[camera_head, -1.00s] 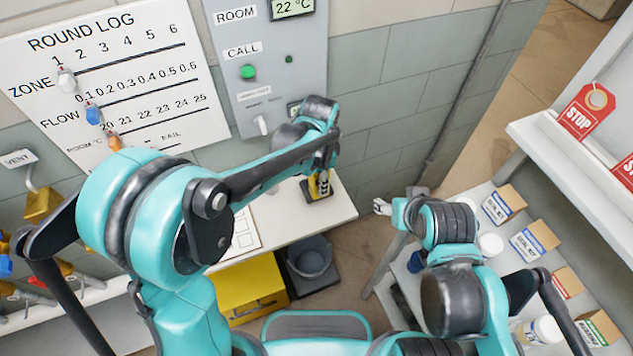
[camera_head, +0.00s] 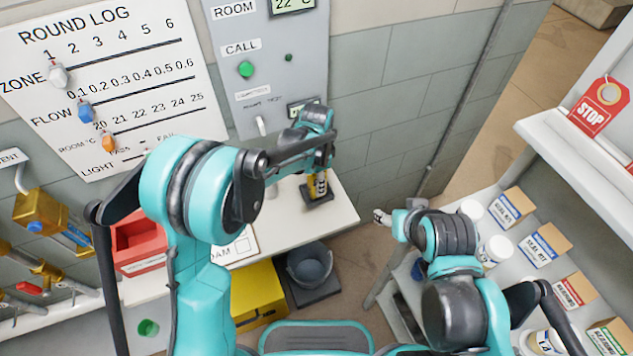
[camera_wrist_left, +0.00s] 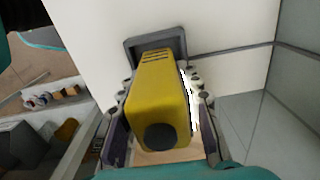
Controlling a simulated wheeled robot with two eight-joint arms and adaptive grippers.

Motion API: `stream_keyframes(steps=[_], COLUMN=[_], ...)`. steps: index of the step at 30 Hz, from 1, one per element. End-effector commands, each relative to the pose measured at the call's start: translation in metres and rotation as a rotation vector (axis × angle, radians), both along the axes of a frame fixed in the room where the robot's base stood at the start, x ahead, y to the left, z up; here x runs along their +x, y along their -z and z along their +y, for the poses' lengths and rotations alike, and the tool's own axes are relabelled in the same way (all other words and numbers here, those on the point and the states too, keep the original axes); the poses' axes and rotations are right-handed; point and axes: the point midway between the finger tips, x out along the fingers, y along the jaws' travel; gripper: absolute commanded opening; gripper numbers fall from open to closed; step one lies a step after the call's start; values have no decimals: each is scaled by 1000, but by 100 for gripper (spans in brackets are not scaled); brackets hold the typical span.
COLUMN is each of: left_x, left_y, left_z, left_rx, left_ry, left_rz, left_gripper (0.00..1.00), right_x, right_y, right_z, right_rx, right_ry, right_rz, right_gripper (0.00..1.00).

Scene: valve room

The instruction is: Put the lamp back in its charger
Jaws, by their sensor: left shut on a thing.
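The lamp is a yellow block with a black round end (camera_wrist_left: 160,137). In the left wrist view it sits between the two fingers of my left gripper (camera_wrist_left: 160,115), which is shut on it. Its far end meets the dark grey charger (camera_wrist_left: 128,44); I cannot tell how deep it sits. In the head view the lamp (camera_head: 318,185) stands upright over the dark charger base (camera_head: 313,196) on the white bench, with my left gripper (camera_head: 320,172) around its top. My right gripper (camera_head: 382,217) is away to the right, small, its opening unclear.
The white bench (camera_head: 285,228) runs along the wall under a grey call panel (camera_head: 274,80). A red bin (camera_head: 140,240) stands on its left. A yellow box (camera_head: 257,295) and a dark bucket (camera_head: 310,266) are below. Shelves with boxes and jars are at right.

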Motion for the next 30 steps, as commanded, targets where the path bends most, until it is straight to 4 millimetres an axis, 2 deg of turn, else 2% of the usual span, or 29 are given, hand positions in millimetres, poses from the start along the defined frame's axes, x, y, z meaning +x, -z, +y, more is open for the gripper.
stream_keyframes(steps=[3, 4, 6, 17, 20, 30], left_x=[0, 0, 0, 0, 0, 0], left_y=[4, 3, 3, -2, -16, -91], left_z=[0, 0, 0, 0, 0, 0], left_rx=[0, 0, 0, 0, 0, 0], left_ry=[0, 0, 0, 0, 0, 0], left_rz=[0, 0, 0, 0, 0, 0], left_gripper=[0, 42, 54, 54, 54, 54], right_x=[0, 0, 0, 0, 0, 0], right_y=[4, 3, 2, -2, -8, -36], right_z=[0, 0, 0, 0, 0, 0], right_rx=[0, 0, 0, 0, 0, 0], right_ry=[0, 0, 0, 0, 0, 0], right_rz=[0, 0, 0, 0, 0, 0], right_gripper=[60, 60, 60, 60, 60, 60])
